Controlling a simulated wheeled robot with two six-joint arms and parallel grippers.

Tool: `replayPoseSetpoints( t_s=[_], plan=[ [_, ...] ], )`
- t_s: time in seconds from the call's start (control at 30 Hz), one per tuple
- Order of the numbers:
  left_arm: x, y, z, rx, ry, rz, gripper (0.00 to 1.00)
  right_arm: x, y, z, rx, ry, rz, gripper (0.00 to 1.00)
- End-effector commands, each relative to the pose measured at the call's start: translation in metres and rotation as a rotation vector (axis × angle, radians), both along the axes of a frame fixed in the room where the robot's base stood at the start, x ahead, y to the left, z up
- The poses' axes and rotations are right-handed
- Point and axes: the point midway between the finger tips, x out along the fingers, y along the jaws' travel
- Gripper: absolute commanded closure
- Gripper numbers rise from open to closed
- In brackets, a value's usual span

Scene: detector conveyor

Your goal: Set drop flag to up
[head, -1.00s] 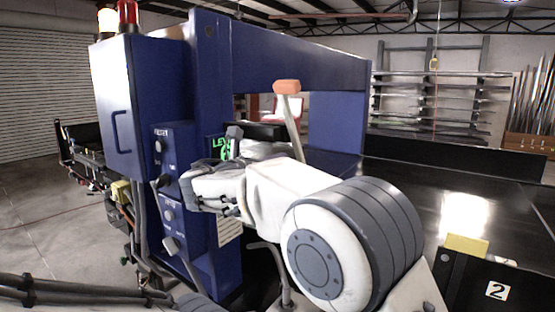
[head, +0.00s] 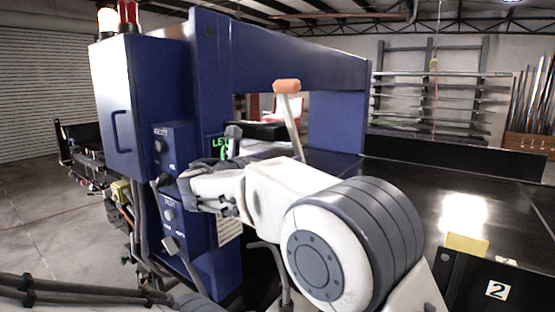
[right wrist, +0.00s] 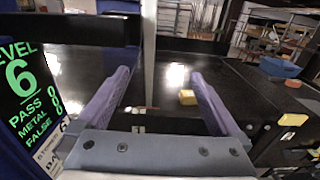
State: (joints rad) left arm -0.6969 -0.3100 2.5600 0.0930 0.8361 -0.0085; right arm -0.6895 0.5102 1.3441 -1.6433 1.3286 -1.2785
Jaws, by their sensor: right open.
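A pale lever with an orange knob (head: 287,86) leans up and slightly left beside the blue detector frame. I cannot tell for certain that it is the drop flag; no label on it is readable. In the right wrist view a pale upright post (right wrist: 148,50) shows between my right gripper's fingers (right wrist: 161,78), which are spread apart. Whether it is inside the jaws or beyond them is unclear. My left gripper is out of view.
The blue cabinet has a control panel with knobs (head: 168,214) and a green-lettered display (right wrist: 35,85) close to my right gripper. The dark conveyor belt (head: 400,185) stretches right. A yellow block (head: 467,245) sits at its near edge by a "2" label.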

Motion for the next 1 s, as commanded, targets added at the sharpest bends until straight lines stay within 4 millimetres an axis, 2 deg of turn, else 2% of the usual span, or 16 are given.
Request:
replayPoseSetpoints(
  t_s=[0.3,0.5,0.7,0.93,1.0],
  plan=[
    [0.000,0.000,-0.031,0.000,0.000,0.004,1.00,-0.045,0.034,-0.005,0.002,-0.002,0.006,0.00],
    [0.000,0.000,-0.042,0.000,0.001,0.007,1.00,-0.072,0.053,-0.003,0.002,0.000,0.004,0.00],
    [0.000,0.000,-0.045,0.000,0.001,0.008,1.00,-0.082,0.060,-0.001,0.001,0.001,0.002,0.00],
    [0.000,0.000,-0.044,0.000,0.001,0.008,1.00,-0.082,0.060,0.000,0.001,0.001,0.001,0.00],
    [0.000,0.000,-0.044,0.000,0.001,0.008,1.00,-0.082,0.059,-0.002,0.005,0.004,0.001,0.27]
  ],
)
